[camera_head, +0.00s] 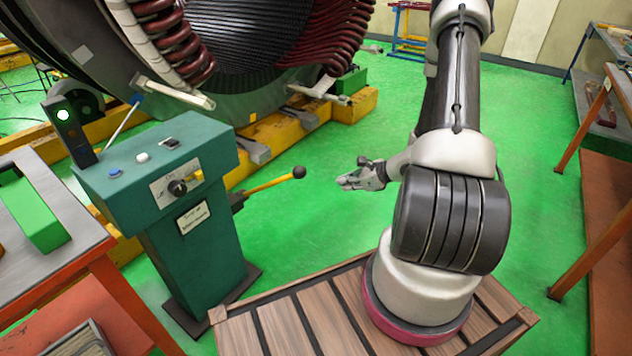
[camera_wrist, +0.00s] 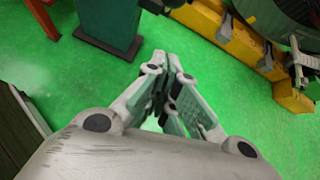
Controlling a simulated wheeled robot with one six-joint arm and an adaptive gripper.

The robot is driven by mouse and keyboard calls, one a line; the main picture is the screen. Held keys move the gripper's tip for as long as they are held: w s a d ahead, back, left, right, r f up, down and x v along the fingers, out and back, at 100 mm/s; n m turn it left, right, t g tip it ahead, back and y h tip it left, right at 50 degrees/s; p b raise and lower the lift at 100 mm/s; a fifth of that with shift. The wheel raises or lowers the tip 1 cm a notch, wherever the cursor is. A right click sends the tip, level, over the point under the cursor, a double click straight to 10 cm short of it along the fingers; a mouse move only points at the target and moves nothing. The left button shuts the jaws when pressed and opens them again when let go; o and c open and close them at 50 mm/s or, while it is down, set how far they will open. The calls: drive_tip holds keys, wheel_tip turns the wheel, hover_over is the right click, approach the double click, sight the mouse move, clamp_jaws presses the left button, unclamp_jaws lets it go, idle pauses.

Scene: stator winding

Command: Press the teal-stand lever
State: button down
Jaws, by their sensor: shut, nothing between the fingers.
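The teal stand (camera_head: 190,255) stands at the left in the head view; its lower part shows at the top of the wrist view (camera_wrist: 110,20). Its lever (camera_head: 268,184) is a yellow rod with a black ball knob (camera_head: 299,172), sticking out from the stand's right side and slanting slightly up. My gripper (camera_head: 342,182) is shut and empty, to the right of the knob and apart from it. In the wrist view my gripper (camera_wrist: 166,60) has its fingertips together over green floor. I cannot make out the knob there.
The large stator (camera_head: 250,90) with dark red coils rests on yellow beams (camera_head: 355,104) behind the stand. A workbench (camera_head: 60,170) is at the left, and another table (camera_head: 612,110) is at the right. Green floor lies open between the lever and my arm.

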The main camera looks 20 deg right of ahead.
drive_tip(key=w+a+f, duration=0.3)
drive_tip(key=w+a, duration=0.3)
drive_tip(key=w, duration=0.3)
drive_tip(key=shift+a+f, duration=0.3)
drive_tip(key=shift+a, duration=0.05)
drive_tip(key=shift+r, duration=0.1)
